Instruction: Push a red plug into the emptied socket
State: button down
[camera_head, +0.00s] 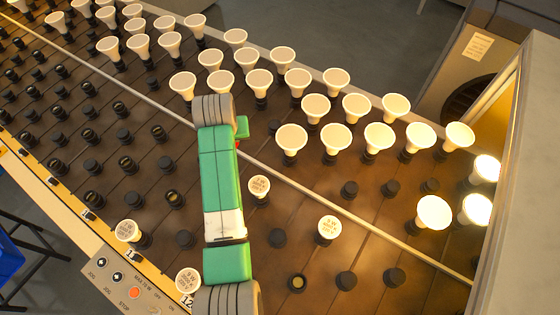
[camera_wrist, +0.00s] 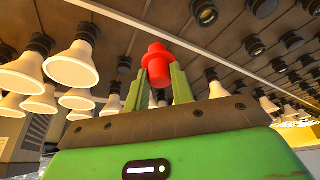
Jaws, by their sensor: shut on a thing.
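The red plug (camera_wrist: 158,58) is held between the two green fingers of my gripper (camera_wrist: 160,78) in the wrist view. Its wider flange and rounded end stick out beyond the fingertips, apart from any socket as far as I can see. In the head view my gripper (camera_head: 242,128) is mostly hidden behind my arm, and only a sliver of red plug (camera_head: 238,144) shows. A dark socket (camera_head: 273,127) lies just right of the gripper. I cannot tell which socket is the emptied one.
Many white bulbs stand in rows on the brown board, including one close right of my arm (camera_head: 259,187) and another farther right (camera_head: 329,229). A pale rail (camera_head: 330,205) crosses the board. A control panel (camera_head: 130,285) is at lower left. A grey housing (camera_head: 525,200) bounds the right.

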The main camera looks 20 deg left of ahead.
jog(key=a+f+n+b, duration=0.2)
jog(key=a+f+b, duration=0.1)
jog(key=a, duration=0.8)
jog(key=shift+g+y, duration=0.3)
jog(key=f+b, duration=0.4)
jog(key=f, duration=0.1)
jog(key=shift+s+a+f, duration=0.1)
jog(key=shift+s, duration=0.25)
jog(key=shift+f, duration=0.2)
jog(key=shift+f+b, duration=0.9)
jog(key=shift+f, duration=0.85)
jog(key=c, duration=1.1)
grip_release()
